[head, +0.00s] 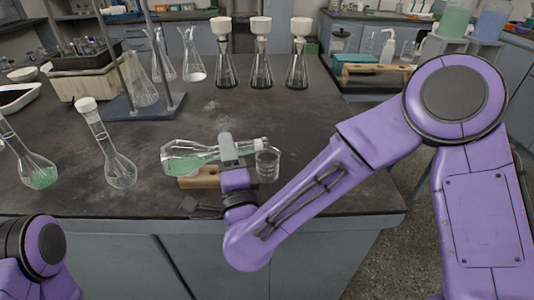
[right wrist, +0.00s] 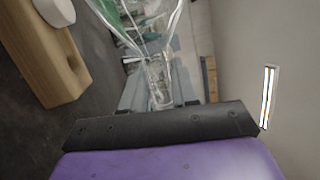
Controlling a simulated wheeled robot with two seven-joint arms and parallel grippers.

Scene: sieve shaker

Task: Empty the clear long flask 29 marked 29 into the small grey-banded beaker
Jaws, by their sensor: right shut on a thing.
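My right gripper (head: 230,155) is shut on the neck of a clear long-necked flask (head: 180,158). The flask lies nearly level, its bulb to the left and its mouth to the right, with pale green liquid in it. Its mouth is at the rim of a small clear beaker (head: 267,166) standing near the bench's front edge. I cannot make out the number on the flask or a grey band on the beaker, nor any liquid in the beaker. The flask also shows in the right wrist view (right wrist: 155,75). My left gripper is out of view; only part of that arm shows.
A wooden block (head: 200,181) lies below the held flask; it also shows in the right wrist view (right wrist: 50,55). A flask with green liquid (head: 38,172) and a white-stoppered flask (head: 118,168) stand left. A stand base (head: 150,108) and several funnel-topped flasks (head: 260,70) are behind.

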